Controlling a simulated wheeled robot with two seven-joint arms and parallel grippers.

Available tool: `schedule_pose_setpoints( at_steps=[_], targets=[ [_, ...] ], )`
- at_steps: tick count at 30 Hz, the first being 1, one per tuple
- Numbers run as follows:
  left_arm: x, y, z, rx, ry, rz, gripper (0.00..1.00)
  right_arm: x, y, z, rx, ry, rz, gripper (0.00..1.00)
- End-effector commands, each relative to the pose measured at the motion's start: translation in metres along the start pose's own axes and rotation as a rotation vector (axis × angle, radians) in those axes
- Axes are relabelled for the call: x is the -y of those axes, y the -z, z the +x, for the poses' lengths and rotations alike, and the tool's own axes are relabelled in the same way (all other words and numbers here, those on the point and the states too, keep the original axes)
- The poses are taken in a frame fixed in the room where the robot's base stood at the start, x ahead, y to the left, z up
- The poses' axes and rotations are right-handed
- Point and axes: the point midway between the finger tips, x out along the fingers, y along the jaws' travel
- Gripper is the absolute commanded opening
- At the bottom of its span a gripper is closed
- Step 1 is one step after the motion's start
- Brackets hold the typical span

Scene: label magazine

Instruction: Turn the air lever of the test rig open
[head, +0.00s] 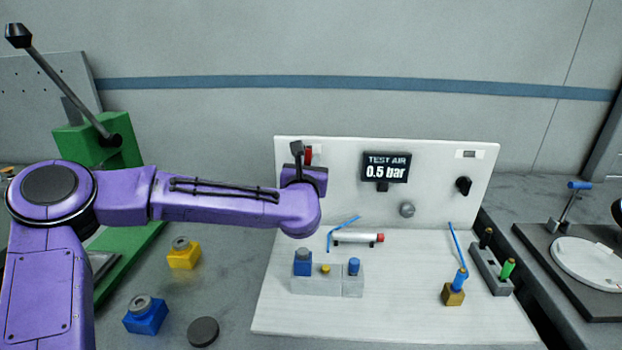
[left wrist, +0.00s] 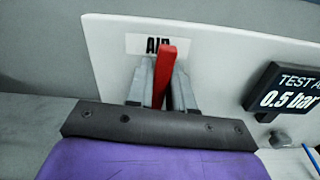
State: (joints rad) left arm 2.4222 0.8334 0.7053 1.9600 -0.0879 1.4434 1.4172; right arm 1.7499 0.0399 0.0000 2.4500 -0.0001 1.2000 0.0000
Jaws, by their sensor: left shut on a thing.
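The white test rig (head: 340,180) has an upright back panel and a flat base. The red air lever (left wrist: 166,62) stands nearly upright in front of the AIR label (left wrist: 140,44); in the head view a bit of it (head: 308,154) shows beside my gripper. My left gripper (left wrist: 160,85) is shut on the red lever, with one grey finger on each side. In the head view my left gripper (head: 298,158) is at the panel's upper left. The display (head: 386,167) reads TEST AIR 0.5 bar and also shows in the left wrist view (left wrist: 285,92). My right gripper is not in view.
A black knob (head: 463,186) and a round grey fitting (head: 407,210) are on the panel. Blocks with blue caps (head: 316,283) and a cylinder (head: 355,238) sit on the base. A green press (head: 97,145) stands left. Yellow (head: 183,258) and blue (head: 146,317) parts lie on the bench.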

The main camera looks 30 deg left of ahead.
Motion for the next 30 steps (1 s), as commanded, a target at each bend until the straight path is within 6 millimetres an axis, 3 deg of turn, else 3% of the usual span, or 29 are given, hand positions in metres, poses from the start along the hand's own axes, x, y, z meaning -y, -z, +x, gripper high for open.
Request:
schedule_pose_setpoints(
  at_steps=[7, 23, 24, 25, 26, 30],
  targets=[
    [-0.004, 0.002, 0.000, 0.000, -0.001, -0.083, 0.00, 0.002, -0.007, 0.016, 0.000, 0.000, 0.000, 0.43],
    [-0.006, 0.000, 0.000, -0.001, -0.002, -0.110, 0.00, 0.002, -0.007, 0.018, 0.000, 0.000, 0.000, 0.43],
    [-0.006, 0.000, 0.000, -0.001, -0.002, -0.110, 0.28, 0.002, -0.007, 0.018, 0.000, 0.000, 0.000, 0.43],
    [-0.006, 0.000, 0.000, -0.001, -0.002, -0.110, 0.38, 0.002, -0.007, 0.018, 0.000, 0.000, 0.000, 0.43],
    [-0.006, 0.000, 0.000, -0.001, -0.002, -0.109, 0.43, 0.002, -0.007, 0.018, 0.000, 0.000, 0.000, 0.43],
    [-0.006, 0.000, 0.000, -0.001, -0.001, -0.107, 0.43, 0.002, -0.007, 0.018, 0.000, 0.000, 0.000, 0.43]
  ],
)
